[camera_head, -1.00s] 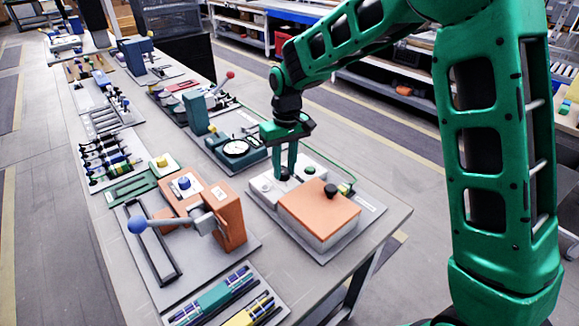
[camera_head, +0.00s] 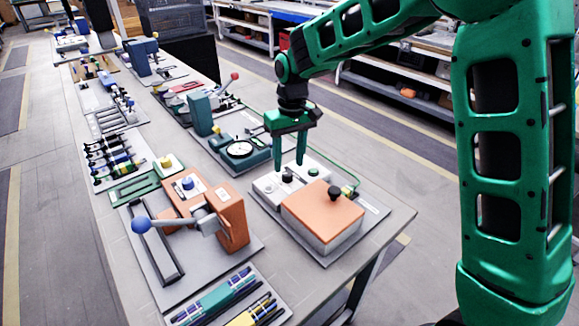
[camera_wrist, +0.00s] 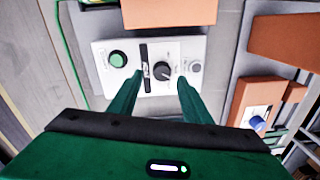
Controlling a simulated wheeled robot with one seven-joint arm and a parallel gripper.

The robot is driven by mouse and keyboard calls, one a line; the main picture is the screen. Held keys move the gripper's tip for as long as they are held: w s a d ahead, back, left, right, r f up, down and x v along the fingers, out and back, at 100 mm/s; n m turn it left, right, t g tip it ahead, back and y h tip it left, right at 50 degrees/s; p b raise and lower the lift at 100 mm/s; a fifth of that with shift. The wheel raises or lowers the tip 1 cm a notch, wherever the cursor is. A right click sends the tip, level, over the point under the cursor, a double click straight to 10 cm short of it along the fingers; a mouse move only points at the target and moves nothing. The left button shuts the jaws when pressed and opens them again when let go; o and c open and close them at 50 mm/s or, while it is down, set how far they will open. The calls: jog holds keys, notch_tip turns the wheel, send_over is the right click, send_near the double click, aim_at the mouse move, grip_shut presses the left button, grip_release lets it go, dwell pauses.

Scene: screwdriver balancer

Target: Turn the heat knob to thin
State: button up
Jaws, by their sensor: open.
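The heat knob is a dark round knob (camera_wrist: 162,71) with a pale pointer mark, on a white control panel (camera_wrist: 100,48). In the head view the knob (camera_head: 287,177) stands on the panel (camera_head: 264,185) at the back of the orange-topped unit. My gripper (camera_head: 290,167) is open and points down over the panel. In the wrist view its fingertips (camera_wrist: 160,82) are spread on either side of the knob, with clear gaps. Lettering around the knob is too small to read. I cannot tell the exact fingertip height.
A teal dial gauge (camera_head: 240,149) stands behind, and an orange lever press (camera_head: 234,215) at left.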

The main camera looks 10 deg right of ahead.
aim_at(290, 171)
notch_tip(290, 171, up, 8)
jog(key=shift+w+d+f, duration=0.2)
